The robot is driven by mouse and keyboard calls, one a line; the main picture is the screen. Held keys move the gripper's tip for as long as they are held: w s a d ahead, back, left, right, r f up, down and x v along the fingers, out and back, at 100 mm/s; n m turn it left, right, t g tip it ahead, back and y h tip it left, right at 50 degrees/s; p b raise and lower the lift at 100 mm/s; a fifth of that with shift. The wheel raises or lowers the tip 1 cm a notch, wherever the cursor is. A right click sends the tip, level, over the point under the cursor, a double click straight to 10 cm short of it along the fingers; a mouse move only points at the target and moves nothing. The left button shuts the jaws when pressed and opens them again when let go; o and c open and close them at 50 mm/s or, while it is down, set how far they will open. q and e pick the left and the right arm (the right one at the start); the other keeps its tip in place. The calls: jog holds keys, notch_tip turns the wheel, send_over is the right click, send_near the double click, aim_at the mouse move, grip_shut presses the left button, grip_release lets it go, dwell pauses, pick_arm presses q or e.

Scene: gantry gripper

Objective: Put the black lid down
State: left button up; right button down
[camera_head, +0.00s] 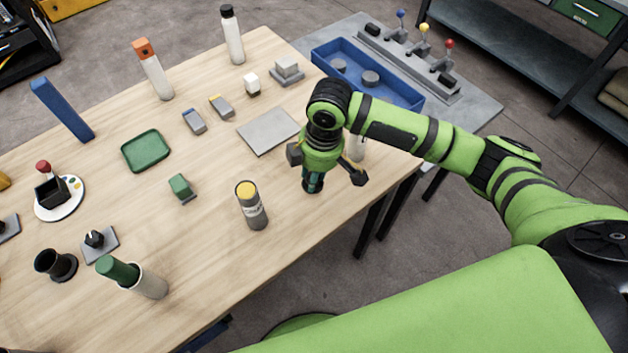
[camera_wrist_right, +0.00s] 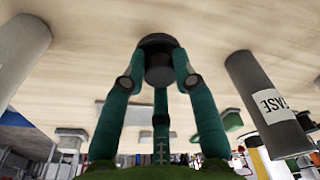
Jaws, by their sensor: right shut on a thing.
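In the head view the lid (camera_head: 313,188) shows only as a dark piece under the fingertips. It is at or very close to the tabletop; I cannot tell whether it touches. My left gripper is not in view.
The grey can (camera_head: 251,205) stands left of the gripper; it also shows in the wrist view (camera_wrist_right: 268,105). A flat grey plate (camera_head: 268,131) lies behind on the table (camera_head: 225,265). The front right table edge is close.

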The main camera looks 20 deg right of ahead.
aim_at(321, 184)
notch_tip(321, 184, down, 4)
jog(key=shift+s+r+p, duration=0.1)
jog(key=shift+r+p, duration=0.15)
jog(key=shift+p, duration=0.15)
jog(key=shift+f, duration=0.2)
jog(key=shift+f, duration=0.1)
jog(key=c, duration=1)
grip_release()
jog(key=shift+o, duration=0.2)
notch_tip(321, 184, up, 12)
jog(key=d+b, duration=0.1)
jog(key=shift+s+d, duration=0.2)
jog(key=shift+s, duration=0.05)
